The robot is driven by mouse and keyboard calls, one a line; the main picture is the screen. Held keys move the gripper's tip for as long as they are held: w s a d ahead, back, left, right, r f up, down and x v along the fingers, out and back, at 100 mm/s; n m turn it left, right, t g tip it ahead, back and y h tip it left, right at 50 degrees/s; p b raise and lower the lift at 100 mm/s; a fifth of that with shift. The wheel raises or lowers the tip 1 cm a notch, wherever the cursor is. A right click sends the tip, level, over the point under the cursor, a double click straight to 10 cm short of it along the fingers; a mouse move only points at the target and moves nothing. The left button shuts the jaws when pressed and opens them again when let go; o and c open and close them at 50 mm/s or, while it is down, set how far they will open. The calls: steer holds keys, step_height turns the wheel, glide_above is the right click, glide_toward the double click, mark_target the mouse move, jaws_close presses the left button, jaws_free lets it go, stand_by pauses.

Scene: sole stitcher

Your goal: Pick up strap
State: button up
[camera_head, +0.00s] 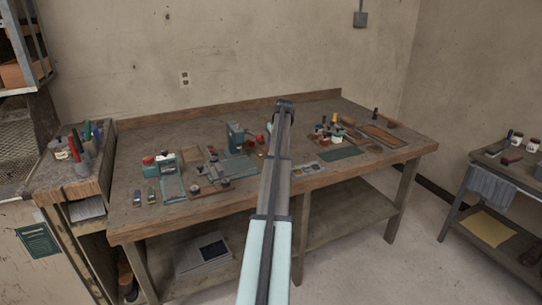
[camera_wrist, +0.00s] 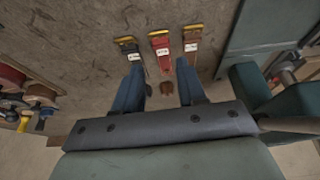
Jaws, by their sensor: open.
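In the wrist view, several short strap-like pieces with yellow ends and white tags lie on the bench. In the head view my arm hides the gripper.
The wooden workbench (camera_head: 330,104) holds small teal machines (camera_head: 236,135), a green mat (camera_head: 342,153) and jars.

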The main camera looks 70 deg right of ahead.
steer(key=shift+x, duration=3.6)
steer(key=shift+r, duration=0.1)
steer(key=shift+c, duration=0.4)
steer(key=c, duration=0.6)
